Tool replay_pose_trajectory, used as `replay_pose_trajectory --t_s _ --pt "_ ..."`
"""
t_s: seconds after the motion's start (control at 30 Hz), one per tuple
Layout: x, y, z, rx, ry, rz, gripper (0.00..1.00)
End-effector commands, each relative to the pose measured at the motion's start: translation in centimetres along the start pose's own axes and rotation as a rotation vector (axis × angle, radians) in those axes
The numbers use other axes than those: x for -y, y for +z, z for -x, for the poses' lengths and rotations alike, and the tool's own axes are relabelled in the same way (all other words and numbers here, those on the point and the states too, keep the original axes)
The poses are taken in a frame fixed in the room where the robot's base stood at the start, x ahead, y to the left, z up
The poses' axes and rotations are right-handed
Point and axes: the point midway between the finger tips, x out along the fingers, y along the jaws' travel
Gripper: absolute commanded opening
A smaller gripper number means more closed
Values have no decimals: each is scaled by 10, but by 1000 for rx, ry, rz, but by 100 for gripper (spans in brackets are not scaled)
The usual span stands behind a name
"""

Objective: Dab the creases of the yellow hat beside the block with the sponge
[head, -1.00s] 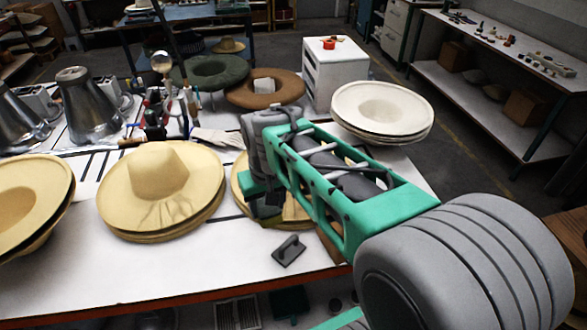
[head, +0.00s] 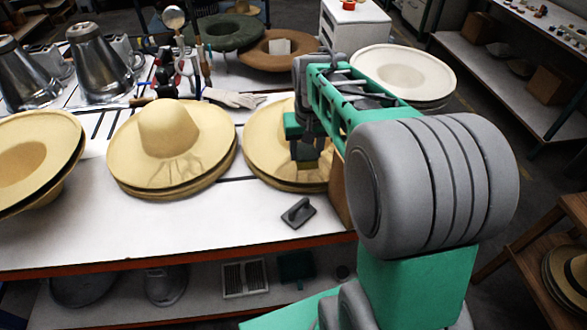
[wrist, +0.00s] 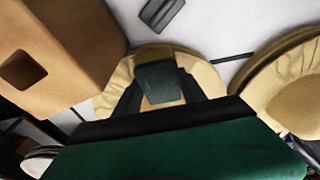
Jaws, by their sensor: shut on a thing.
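My gripper (head: 308,160) is shut on the sponge, over the right part of a yellow hat (head: 262,150). The sponge shows as a dark green and olive block (wrist: 157,84) between the fingers in the wrist view, with the hat (wrist: 203,72) behind it. I cannot tell whether the sponge touches the hat. A brown block (head: 340,192) stands to the right of this hat, partly hidden by my arm; it is large at the left in the wrist view (wrist: 85,30). Another yellow hat (head: 170,150), with creases on its front brim, lies to the left.
A small dark hand tool (head: 298,212) lies in front of the hat. A third yellow hat (head: 30,155) is at the far left. A white hat (head: 403,75), a glove (head: 232,97) and metal jugs (head: 98,60) stand farther back. The table front (head: 150,235) is clear.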

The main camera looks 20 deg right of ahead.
Motion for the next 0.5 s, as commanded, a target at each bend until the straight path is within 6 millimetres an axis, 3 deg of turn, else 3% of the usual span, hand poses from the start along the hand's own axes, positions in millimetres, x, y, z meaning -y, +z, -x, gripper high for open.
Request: replay_pose_trajectory --t_s 0.1,0.23,0.4,0.5 --pt "-14 -38 15 -3 4 -26 16" --pt "-15 -68 52 -3 3 -19 16" --pt "-14 -73 86 0 1 -8 16" --pt "-14 -64 84 3 0 -4 16"
